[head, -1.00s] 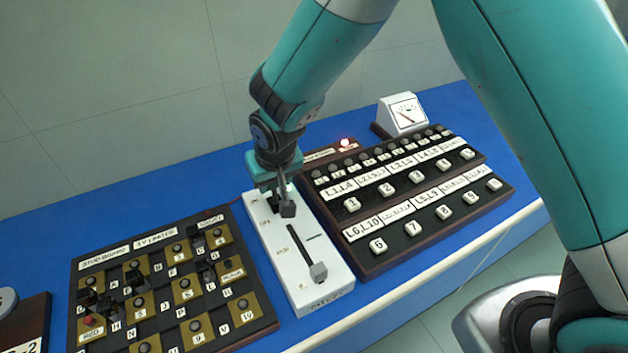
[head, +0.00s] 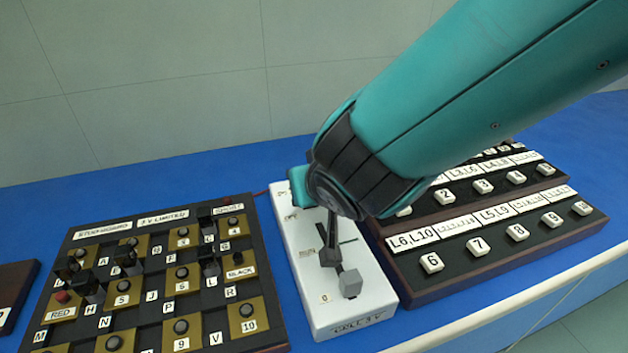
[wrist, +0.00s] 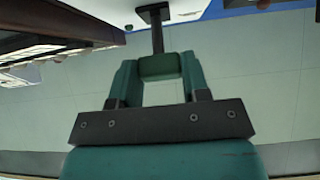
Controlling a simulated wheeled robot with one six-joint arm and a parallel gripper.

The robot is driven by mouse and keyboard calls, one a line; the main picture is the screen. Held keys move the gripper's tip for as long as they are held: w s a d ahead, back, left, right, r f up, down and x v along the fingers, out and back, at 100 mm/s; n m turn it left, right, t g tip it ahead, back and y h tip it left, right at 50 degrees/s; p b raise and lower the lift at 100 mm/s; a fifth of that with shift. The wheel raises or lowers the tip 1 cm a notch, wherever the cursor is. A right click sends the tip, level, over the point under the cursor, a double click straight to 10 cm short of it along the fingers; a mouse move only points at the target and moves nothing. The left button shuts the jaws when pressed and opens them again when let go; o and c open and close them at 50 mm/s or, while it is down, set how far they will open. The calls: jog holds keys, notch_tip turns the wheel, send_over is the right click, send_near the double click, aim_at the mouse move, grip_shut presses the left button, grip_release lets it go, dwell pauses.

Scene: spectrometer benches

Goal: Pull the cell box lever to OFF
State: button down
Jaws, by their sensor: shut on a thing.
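The white cell box (head: 365,310) stands on the blue bench in the head view, marked OFF near its far end, RUN at mid-length and 0 near its front. In the head view my arm hides the grip.
A stud board (head: 150,300) with plugs stands close left of the box. A dark panel of numbered buttons (head: 490,235) stands close right, partly behind my arm. The bench's front edge (head: 480,300) runs just before them.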

dwell(0.3)
jog(key=c, duration=0.6)
grip_release()
jog(key=v, duration=1.7)
jog(key=shift+s, duration=0.2)
jog(key=shift+r, duration=0.15)
